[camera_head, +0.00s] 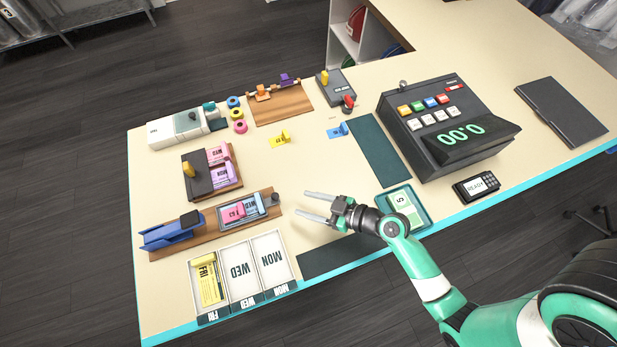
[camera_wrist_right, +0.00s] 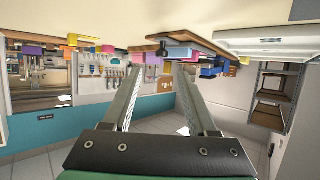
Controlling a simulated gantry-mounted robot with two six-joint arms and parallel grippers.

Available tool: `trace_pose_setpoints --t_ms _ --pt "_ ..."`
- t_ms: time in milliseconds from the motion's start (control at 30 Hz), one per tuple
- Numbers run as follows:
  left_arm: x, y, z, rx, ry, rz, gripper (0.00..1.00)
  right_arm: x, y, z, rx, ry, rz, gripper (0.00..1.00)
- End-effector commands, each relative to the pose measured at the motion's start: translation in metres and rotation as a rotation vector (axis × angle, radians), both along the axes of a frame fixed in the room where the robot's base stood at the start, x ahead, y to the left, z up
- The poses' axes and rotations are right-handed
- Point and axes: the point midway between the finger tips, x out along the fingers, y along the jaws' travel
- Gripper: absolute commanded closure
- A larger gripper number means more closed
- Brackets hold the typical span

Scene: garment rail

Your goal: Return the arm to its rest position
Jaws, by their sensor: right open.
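My right gripper (camera_head: 318,207) is open and empty over the front middle of the table, its fingers pointing left in the head view. Its two fingers (camera_wrist_right: 160,100) also show in the right wrist view, spread apart with nothing between them. My right arm reaches in from the lower right of the head view. My left gripper is not in view.
The cream table (camera_head: 300,165) carries a dark register (camera_head: 440,130), a green tray (camera_head: 418,218), a sorting box (camera_head: 241,274), a wooden rack with a blue holder (camera_head: 172,234) and several coloured tags. Bare surface lies left of the gripper.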

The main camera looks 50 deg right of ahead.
Motion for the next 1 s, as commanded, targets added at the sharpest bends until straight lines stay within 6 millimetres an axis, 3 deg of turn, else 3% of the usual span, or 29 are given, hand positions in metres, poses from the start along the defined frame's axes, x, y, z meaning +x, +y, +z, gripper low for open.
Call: trace_pose_setpoints --t_ms 233,833,933,1000 --pt "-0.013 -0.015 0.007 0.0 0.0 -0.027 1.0 -0.029 -0.006 0.012 0.0 0.0 0.0 0.42" --pt "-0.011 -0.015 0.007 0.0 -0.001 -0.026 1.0 -0.026 -0.004 0.012 0.0 -0.001 0.007 0.42" --pt "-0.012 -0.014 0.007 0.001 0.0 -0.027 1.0 -0.012 0.003 0.027 -0.017 -0.039 0.041 0.42" --pt "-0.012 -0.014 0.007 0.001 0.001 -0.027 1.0 0.011 0.008 0.053 -0.044 -0.103 0.077 0.42"
